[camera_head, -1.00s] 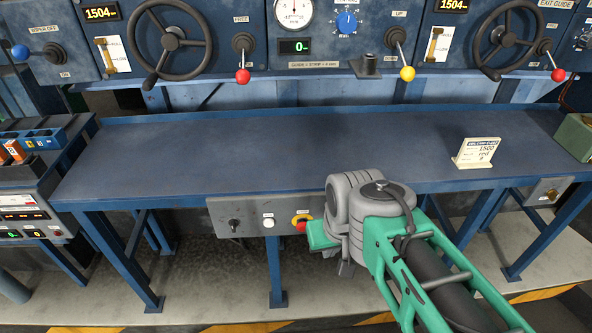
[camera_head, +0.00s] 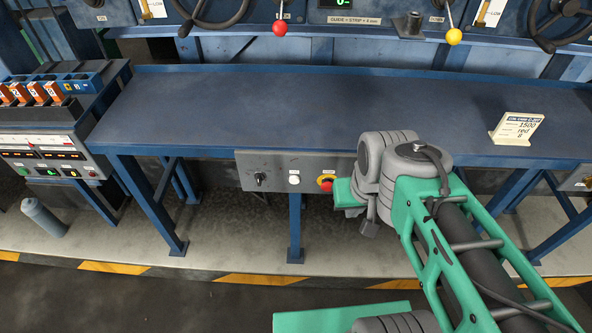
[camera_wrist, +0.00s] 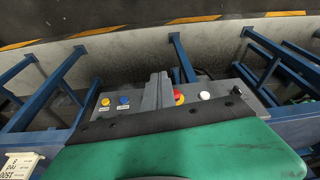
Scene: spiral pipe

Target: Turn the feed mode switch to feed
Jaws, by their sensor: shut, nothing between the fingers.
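A grey control panel (camera_head: 275,158) hangs under the front edge of the blue table. It carries a black rotary switch (camera_head: 259,180) at the left, a white button (camera_head: 294,180) and a red button on yellow (camera_head: 326,184). The switch's label is too small to read. In the wrist view the panel appears turned around, with the black switch (camera_wrist: 237,90) at the right and yellow and blue buttons at the left. My gripper (camera_wrist: 160,77) is shut and empty in front of the panel, beside the red button (camera_wrist: 179,98) and apart from the switch. My arm hides the panel's right part in the head view.
The blue table top (camera_head: 270,110) is mostly clear. A white sign (camera_head: 516,128) stands at its right. Machine levers and handwheels are behind. A console (camera_head: 50,150) stands at the left. Blue table legs (camera_head: 295,230) stand below the panel.

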